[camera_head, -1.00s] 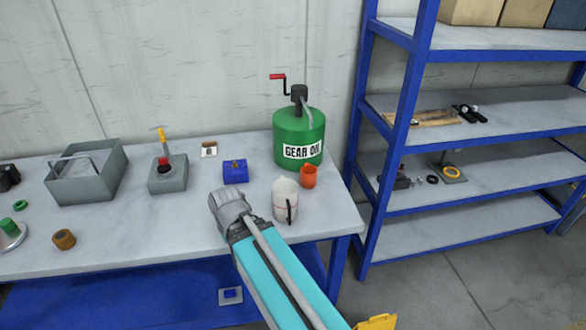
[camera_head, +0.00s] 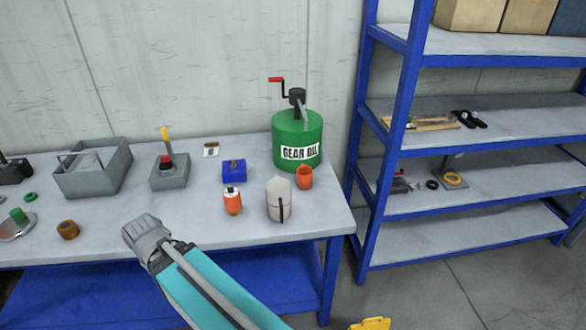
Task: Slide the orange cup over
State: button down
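A small orange cup (camera_head: 304,177) with a spout-like rim stands upright on the workbench, at the front right foot of the green gear oil drum. A whitish measuring jug (camera_head: 279,200) stands just in front and to the left of it. My gripper (camera_head: 142,231) is low at the left of the jug, over the bench's front part, well apart from the cup. Only its grey back and my teal arm show. Its fingers are hidden, so I cannot tell if it is open.
An orange bottle with a white top (camera_head: 232,201) stands left of the jug. The green drum (camera_head: 298,138) with a red crank, a blue block (camera_head: 234,171) and a grey tray (camera_head: 70,183) are behind. A blue shelf rack (camera_head: 386,150) stands right.

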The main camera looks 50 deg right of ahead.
aim_at(304, 173)
jog(key=u, duration=0.05)
jog(key=k, duration=1.25)
jog(key=z, duration=1.45)
jog(key=i, duration=0.85)
jog(key=z, duration=0.05)
